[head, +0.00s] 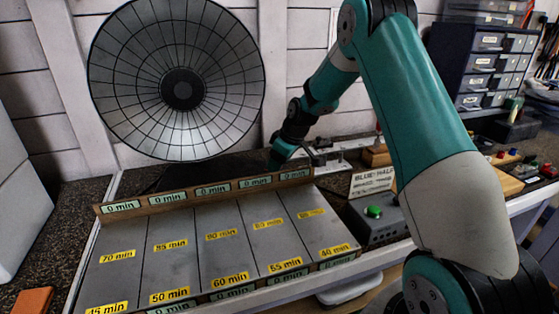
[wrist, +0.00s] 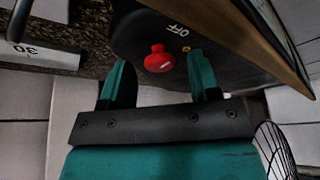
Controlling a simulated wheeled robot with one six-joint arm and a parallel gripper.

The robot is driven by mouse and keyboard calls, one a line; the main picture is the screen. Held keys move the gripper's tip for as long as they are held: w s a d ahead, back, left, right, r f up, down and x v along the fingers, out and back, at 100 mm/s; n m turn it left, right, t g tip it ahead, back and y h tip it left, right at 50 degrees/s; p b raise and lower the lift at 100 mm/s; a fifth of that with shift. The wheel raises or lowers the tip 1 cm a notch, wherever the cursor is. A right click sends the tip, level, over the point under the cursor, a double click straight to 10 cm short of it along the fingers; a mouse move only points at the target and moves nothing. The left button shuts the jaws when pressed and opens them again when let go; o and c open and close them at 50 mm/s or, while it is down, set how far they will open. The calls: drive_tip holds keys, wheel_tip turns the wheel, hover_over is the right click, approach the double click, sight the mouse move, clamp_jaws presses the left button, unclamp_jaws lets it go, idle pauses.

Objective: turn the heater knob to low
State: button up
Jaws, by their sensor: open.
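The heater (head: 180,40) is a round, mesh-covered dish in the head view. Its dark base (wrist: 225,35) fills the top of the wrist view. A red knob (wrist: 158,61) sits on that base, near a white "OFF" label and a small yellow-orange mark. No "low" label is readable. My gripper (wrist: 159,66) is open, its two teal fingers apart with the knob between and just beyond them in the picture. I cannot tell whether either finger touches the knob. In the head view my gripper (head: 279,157) is small, at the right of the heater base, and the knob is hidden.
A wooden-edged rack (head: 135,208) with "0 min" labels and grey lanes stands in front of the heater. A grey box with a green button (head: 374,211) is to its right. A wooden edge (wrist: 270,50) runs close on the right of the wrist view.

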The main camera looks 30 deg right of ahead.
drive_tip(key=shift+f, duration=0.1)
drive_tip(key=c, duration=0.9)
drive_tip(key=shift+m, duration=0.4)
drive_tip(key=m+h+b, duration=0.1)
drive_tip(key=m, duration=0.1)
drive_tip(key=m+h, duration=0.1)
drive_tip(key=m, duration=0.1)
drive_tip(key=shift+a+m+t+b, duration=0.15)
drive_tip(key=shift+m+t+b, duration=0.25)
drive_tip(key=m+h, duration=0.1)
drive_tip(key=m, duration=0.2)
drive_tip(key=m+h, duration=0.1)
drive_tip(key=m, duration=0.2)
drive_tip(key=shift+a+g+b, duration=0.15)
drive_tip(key=shift+g+b, duration=0.15)
drive_tip(key=shift+b, duration=0.05)
drive_tip(key=shift+h, duration=0.3)
drive_tip(key=o, duration=0.9)
